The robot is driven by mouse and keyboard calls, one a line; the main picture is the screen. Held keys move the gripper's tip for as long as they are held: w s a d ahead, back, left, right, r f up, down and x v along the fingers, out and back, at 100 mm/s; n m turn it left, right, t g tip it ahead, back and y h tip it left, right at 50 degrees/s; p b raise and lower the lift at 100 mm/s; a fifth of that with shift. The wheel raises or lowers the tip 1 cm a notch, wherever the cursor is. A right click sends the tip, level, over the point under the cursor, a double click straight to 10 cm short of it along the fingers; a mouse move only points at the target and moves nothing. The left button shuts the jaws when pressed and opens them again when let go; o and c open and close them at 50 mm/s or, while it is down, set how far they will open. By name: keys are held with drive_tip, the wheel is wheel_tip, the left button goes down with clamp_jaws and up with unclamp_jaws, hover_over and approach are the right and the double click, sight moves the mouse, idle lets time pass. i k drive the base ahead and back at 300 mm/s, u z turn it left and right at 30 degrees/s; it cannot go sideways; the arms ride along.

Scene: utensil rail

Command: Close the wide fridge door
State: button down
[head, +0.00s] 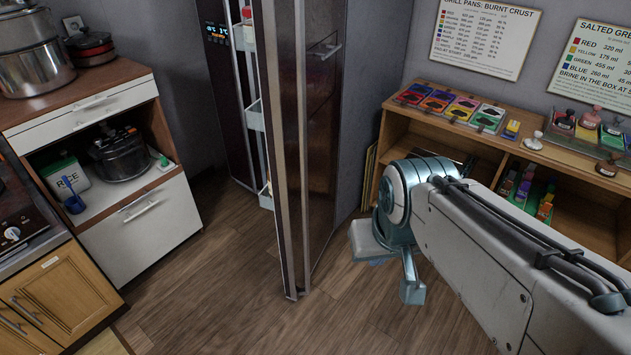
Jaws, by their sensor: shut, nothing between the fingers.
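The fridge's dark brown wide door (322,150) stands open, swung out into the room with its edge toward me. A dark panel with a lit display (218,35) stands beyond the gap. My gripper (411,290) is low to the right of the door, apart from it, above the floor. It is shut and empty; my arm hides part of it.
A wooden shelf unit (400,125) with colored trays and bottles stands at the right, behind my arm. A white-fronted cabinet (150,225) with pots is at the left. The wood floor (215,290) left of the door is clear.

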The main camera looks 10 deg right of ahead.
sight(302, 154)
drive_tip(key=u, duration=0.65)
drive_tip(key=i, duration=1.2)
drive_tip(key=z, duration=0.4)
